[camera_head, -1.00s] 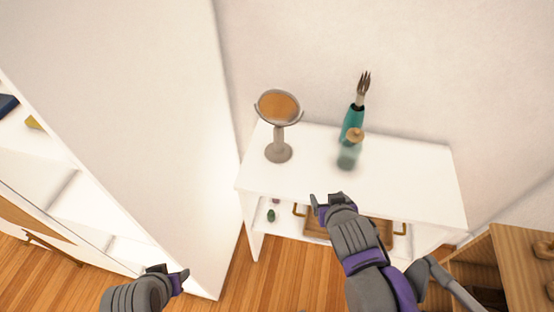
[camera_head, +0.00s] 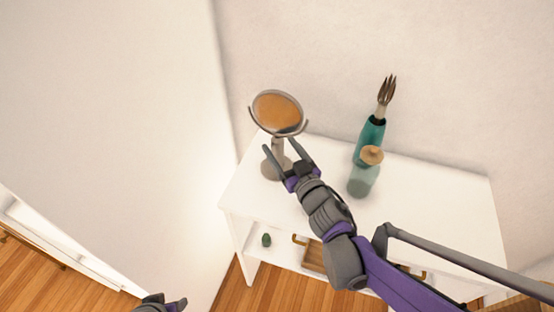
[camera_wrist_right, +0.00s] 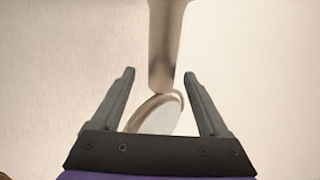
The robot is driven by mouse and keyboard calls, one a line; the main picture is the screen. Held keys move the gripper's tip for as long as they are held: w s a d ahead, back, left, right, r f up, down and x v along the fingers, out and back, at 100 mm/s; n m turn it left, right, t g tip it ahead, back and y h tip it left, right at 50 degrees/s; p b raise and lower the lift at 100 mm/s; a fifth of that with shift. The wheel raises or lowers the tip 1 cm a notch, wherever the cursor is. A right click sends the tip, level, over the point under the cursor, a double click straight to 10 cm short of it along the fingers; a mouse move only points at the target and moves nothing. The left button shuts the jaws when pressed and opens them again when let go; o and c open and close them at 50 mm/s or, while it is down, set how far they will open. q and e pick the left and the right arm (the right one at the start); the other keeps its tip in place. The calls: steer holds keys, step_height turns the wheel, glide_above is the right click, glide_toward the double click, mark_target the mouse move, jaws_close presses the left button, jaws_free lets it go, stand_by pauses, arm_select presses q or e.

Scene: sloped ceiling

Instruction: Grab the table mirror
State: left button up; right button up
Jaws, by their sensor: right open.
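The table mirror (camera_head: 278,112), a round amber-looking glass in a grey frame on a stem and round base, stands upright near the left end of the white table. My right gripper (camera_head: 281,147) is open, with its fingers at the stem just below the mirror head. In the right wrist view the stem (camera_wrist_right: 163,50) reaches down to between the open fingertips (camera_wrist_right: 160,76), and a round pale part of the mirror shows below. I cannot tell whether the fingers touch it. My left gripper (camera_head: 176,304) shows only partly at the bottom edge.
A teal holder (camera_head: 368,140) with a dark-tipped utensil and a glass bottle (camera_head: 363,181) with a tan stopper stand right of the mirror. The white table (camera_head: 440,205) has a lower shelf with a wooden tray (camera_head: 313,258). A white wall face (camera_head: 110,110) rises at left.

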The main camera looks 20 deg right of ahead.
steer(key=w, duration=0.2)
steer(key=w+a, duration=0.1)
steer(key=w, duration=0.2)
steer(key=shift+r, duration=0.1)
jaws_close()
stand_by(1.3)
